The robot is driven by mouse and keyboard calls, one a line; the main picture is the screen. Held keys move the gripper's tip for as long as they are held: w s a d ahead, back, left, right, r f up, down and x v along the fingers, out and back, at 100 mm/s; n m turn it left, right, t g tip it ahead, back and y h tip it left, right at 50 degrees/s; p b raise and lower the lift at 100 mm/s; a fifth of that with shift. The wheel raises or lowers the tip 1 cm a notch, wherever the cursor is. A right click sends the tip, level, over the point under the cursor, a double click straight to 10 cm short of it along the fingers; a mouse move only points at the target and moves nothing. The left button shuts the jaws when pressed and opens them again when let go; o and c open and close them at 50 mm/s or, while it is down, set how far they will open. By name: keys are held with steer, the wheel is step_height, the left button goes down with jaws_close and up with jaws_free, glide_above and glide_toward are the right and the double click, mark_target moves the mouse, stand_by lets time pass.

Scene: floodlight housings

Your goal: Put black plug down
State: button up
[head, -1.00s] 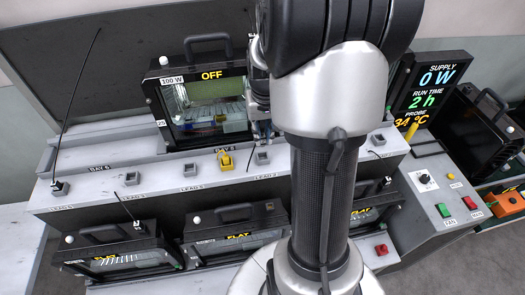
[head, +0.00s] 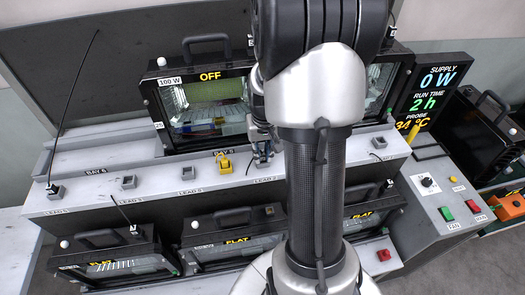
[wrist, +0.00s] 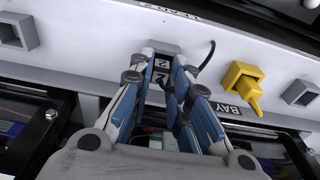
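In the wrist view, my gripper (wrist: 164,66) points at the pale bench ledge, its blue-padded fingers on either side of the black plug (wrist: 161,78). The plug carries white tags marked 2, and its thin black cable (wrist: 210,52) curls off to the right. A grey socket block (wrist: 164,47) sits on the ledge just beyond the fingertips. I cannot tell whether the plug touches the ledge. In the head view, my gripper (head: 262,138) is low in front of the 100 W floodlight, near the LEAD 2 label; the plug is too small to make out there.
Grey sockets (wrist: 17,32) line the ledge. The 100 W floodlight (head: 200,100) stands behind, with floodlights marked FLAT (head: 105,262) in front. A control panel (head: 445,200) is at right.

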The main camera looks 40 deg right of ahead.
steer(key=o, duration=0.4)
steer(key=shift+r, duration=0.1)
step_height(320, 180, up, 12)
steer(key=s+p, duration=0.1)
steer(key=p, duration=0.2)
steer(key=s+a+r+n+t, duration=0.15)
steer(key=a+r, duration=0.25)
steer(key=a, duration=0.4)
steer(key=s+a+r+n, duration=0.2)
steer(key=s+a+r, duration=0.15)
steer(key=a, duration=0.35)
steer(key=s+a+r+n+t, duration=0.2)
steer(key=s+a+n, duration=0.1)
steer(key=s+a, duration=0.5)
steer(key=shift+s+a+y, duration=0.3)
steer(key=shift+s, duration=0.05)
steer(key=shift+r, duration=0.1)
step_height(320, 180, down, 6)
steer(key=b, duration=0.6)
steer(key=shift+r, duration=0.1)
